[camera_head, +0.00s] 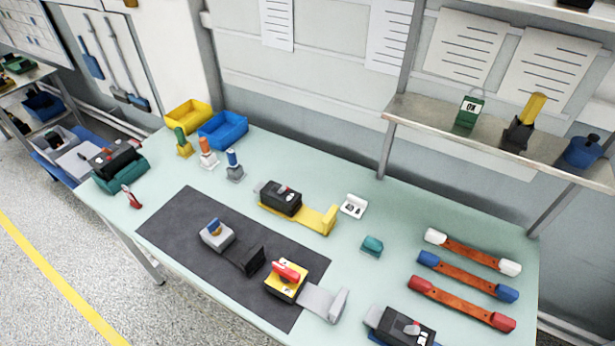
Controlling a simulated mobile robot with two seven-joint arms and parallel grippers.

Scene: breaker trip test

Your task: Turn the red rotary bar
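The red rotary bar (286,272) sits on top of a yellow block, the switch body (282,291), on the dark mat near the front middle of the table. A grey bracket (326,301) extends from the block to the right, past the mat's edge. The bar lies slanted across the block's top. Neither of my grippers shows in the head view, and nothing touches the bar.
The dark mat (172,232) also holds a grey device with a blue and yellow knob (217,235). A black breaker on a yellow base (281,198) stands behind it. Another black device (405,328) is at the front right. Three bars with coloured ends, one blue-ended (466,276), lie at the right. Bins (222,130) stand at the back left.

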